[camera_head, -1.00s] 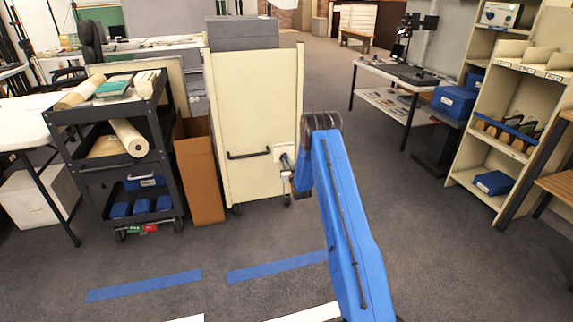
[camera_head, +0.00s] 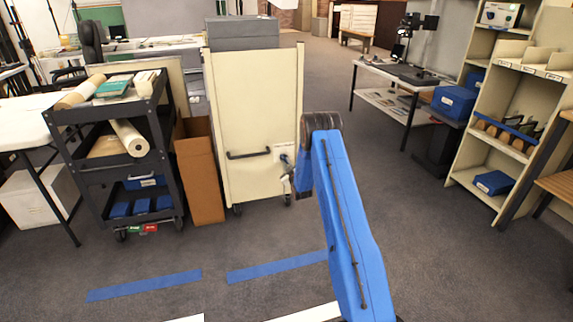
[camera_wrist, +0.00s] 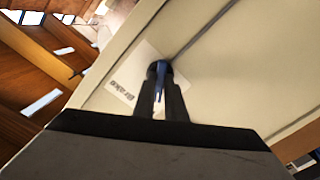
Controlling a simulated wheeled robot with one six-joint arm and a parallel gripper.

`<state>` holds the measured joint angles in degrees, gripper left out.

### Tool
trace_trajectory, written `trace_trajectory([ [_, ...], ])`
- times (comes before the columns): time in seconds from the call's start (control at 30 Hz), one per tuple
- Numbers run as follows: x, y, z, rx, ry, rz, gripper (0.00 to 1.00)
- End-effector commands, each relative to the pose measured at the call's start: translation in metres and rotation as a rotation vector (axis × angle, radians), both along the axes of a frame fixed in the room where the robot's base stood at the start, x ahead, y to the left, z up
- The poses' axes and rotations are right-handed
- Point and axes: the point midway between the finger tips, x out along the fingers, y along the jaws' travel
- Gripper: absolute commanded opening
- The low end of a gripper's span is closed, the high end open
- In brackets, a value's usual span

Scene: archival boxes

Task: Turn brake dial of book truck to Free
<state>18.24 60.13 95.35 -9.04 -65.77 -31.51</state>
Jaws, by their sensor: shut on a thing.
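The book truck (camera_head: 251,110) is a tall cream panel with a dark bar handle, standing in the middle of the head view. Its brake dial (camera_wrist: 159,68) is a small blue knob on a white label plate on the cream panel in the wrist view. The label reads "Brake"; other marks are too small to read. My gripper (camera_wrist: 161,85) is shut on the blue dial, with a dark finger on each side.
A brown box (camera_head: 200,175) and a dark cart (camera_head: 115,180) with rolls and blue boxes stand left of the truck. A cream shelf (camera_head: 508,130) stands at right. Blue tape strips (camera_head: 145,285) mark the open carpet in front.

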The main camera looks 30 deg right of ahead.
Motion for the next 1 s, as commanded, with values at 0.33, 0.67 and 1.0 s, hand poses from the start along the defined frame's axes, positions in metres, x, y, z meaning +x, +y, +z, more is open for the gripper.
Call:
trace_trajectory([
  [0.33, 0.000, 0.000, -0.001, -0.012, 0.003, 0.000, 0.00],
  [0.67, 0.000, 0.000, -0.001, -0.011, 0.003, 0.000, 0.30],
  [1.0, -0.011, 0.002, -0.001, -0.011, 0.003, 0.000, 0.30],
])
